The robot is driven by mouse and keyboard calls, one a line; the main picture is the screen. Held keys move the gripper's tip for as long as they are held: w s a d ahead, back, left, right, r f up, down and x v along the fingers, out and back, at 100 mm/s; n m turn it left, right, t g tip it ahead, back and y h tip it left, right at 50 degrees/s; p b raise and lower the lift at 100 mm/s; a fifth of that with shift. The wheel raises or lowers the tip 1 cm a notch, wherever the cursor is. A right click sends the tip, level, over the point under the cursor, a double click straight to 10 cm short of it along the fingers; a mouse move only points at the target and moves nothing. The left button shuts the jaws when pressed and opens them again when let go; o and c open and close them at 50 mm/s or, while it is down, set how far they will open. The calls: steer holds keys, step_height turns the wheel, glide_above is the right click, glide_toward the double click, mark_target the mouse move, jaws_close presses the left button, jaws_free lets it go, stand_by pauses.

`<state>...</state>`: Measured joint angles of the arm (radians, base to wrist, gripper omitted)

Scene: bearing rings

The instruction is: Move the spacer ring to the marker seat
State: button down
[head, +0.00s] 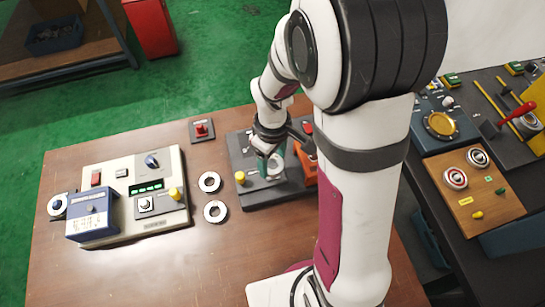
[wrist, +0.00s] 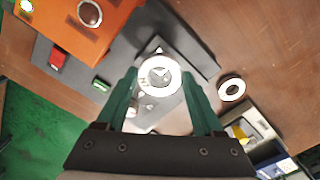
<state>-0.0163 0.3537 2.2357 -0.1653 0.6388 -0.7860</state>
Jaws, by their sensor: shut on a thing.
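My gripper (head: 268,168) is over the dark grey board in the head view. Its green fingers (wrist: 160,90) are shut on a pale metal ring (wrist: 160,75), which I take to be the spacer ring. The ring also shows beside the fingers in the head view (head: 275,170). Grey detail shows through its hole, but I cannot tell whether it is seated or held just above the board. I cannot pick out the marker seat for sure; the ring and fingers hide part of the board.
Two loose rings (head: 209,182) (head: 215,211) lie on the wooden table left of the grey board (head: 285,195). An orange box (wrist: 85,22) stands on the board close to my gripper. A beige panel (head: 122,165) with a blue box (head: 90,215) is at left.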

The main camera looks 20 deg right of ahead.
mark_target(272, 167)
steer(key=shift+f, duration=1)
steer(key=shift+f, duration=0.1)
steer(key=shift+f, duration=0.35)
steer(key=shift+f, duration=0.25)
stand_by(0.4)
